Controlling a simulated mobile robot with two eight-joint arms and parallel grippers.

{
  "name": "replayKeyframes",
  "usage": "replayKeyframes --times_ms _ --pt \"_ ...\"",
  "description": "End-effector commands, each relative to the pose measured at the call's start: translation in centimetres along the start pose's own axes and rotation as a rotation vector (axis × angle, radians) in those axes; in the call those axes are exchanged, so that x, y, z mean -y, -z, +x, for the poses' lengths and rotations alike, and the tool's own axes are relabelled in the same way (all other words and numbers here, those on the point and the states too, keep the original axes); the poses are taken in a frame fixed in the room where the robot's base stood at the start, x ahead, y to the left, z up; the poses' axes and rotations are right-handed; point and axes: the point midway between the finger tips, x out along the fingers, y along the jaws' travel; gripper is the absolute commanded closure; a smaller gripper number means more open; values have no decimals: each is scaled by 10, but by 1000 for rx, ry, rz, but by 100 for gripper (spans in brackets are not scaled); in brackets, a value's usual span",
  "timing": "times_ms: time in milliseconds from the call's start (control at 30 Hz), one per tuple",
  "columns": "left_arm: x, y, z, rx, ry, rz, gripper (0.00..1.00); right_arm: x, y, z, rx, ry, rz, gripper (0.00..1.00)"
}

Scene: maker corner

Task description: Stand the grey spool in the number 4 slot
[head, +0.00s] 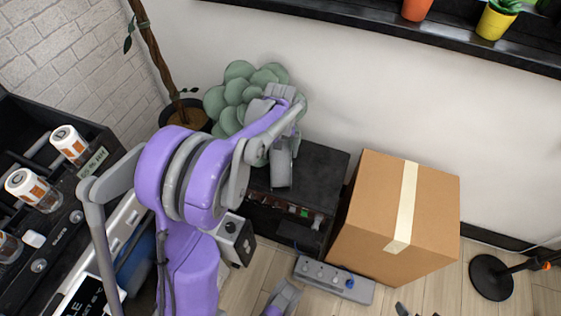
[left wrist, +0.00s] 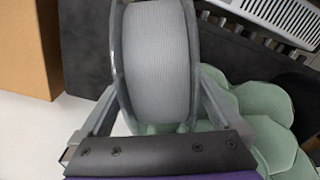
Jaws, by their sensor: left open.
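The grey spool (left wrist: 160,65) fills the middle of the left wrist view, its wound grey face between two dark flanges. In the head view it shows as a small grey shape (head: 281,168) at the black cabinet top, partly covered by my gripper. My left gripper (left wrist: 160,85) is open, with one finger on each side of the spool. In the head view this gripper (head: 283,147) is over the cabinet top. I cannot tell whether the fingers touch the spool. I cannot make out a number 4 slot in either view.
A black cabinet (head: 322,170) stands by the wall, with a cardboard box (head: 405,205) to its right. A leafy green plant (head: 232,92) is behind my gripper. A grey power strip (head: 335,280) lies on the floor. A dark bench with jars (head: 27,190) is at left.

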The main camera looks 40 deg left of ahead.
Motion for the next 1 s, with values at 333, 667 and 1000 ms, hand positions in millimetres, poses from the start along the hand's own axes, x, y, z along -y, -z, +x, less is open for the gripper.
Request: replayKeyframes --times_ms 333,667,1000 --pt "0 0 0 0 0 0 27 0 0 0 0 0 0 0" --pt "0 0 0 0 0 0 86 0 0 0 0 0 0 0" --pt "0 0 -1 0 0 0 100 0 0 0 0 0 0 0"
